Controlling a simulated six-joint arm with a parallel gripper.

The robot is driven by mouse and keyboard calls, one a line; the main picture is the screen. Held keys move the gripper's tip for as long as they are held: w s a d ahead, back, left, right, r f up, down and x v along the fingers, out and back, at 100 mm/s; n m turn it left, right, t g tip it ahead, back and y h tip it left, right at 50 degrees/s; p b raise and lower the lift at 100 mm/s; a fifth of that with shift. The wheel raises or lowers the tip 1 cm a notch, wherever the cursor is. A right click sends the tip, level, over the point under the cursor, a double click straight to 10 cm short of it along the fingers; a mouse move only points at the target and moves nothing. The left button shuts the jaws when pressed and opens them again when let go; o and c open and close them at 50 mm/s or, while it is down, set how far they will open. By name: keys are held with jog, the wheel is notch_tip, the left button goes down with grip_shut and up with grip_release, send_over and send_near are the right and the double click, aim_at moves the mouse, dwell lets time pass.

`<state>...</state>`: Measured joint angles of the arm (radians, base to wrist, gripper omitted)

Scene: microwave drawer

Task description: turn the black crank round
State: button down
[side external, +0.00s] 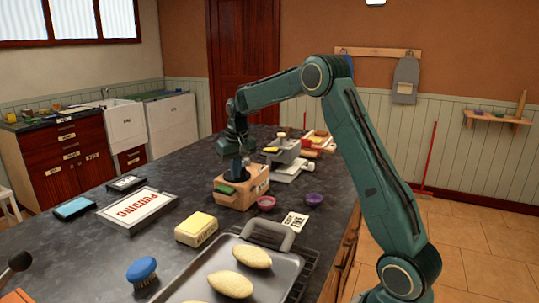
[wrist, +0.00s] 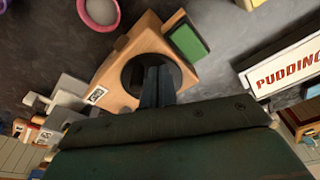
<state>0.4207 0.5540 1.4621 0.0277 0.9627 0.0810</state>
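A tan wooden box (side external: 254,183) stands on the dark worktop under my gripper (side external: 236,165). It also shows in the wrist view (wrist: 118,70), with a dark round part (wrist: 133,68) on top, which looks like the black crank's place. The fingers of my gripper (wrist: 157,72) point down over this round part and look close together. The crank's handle cannot be made out apart from the dark fingers. Whether the fingers touch or grip it cannot be told. A green block (wrist: 187,42) sits at the box's edge.
A pink bowl (side external: 266,202) and a purple bowl (side external: 313,198) stand right of the box. A grey device (side external: 284,150) is behind it. A PUDDING sign (side external: 137,208) lies left. A yellow block (side external: 196,229) and a tray (side external: 279,280) with loaves are in front.

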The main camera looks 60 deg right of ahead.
jog(key=shift+r, duration=3.45)
jog(key=shift+r, duration=0.1)
jog(key=s+a+r+n+t, duration=0.1)
jog(key=s+a+r+n, duration=0.1)
jog(key=s+a+r, duration=0.35)
jog(key=s+a+r+n+t, duration=0.1)
jog(key=s+a+r, duration=0.1)
jog(key=s+a, duration=0.7)
jog(key=s+a+f+n+t, duration=0.1)
jog(key=s+a, duration=0.3)
jog(key=s, duration=0.4)
jog(key=s+a+f+n+t, duration=0.1)
jog(key=s+a+f, duration=0.3)
jog(key=s, duration=0.5)
jog(key=shift+s+n+y, duration=0.15)
jog(key=shift+n+y, duration=0.25)
jog(key=shift+n, duration=0.1)
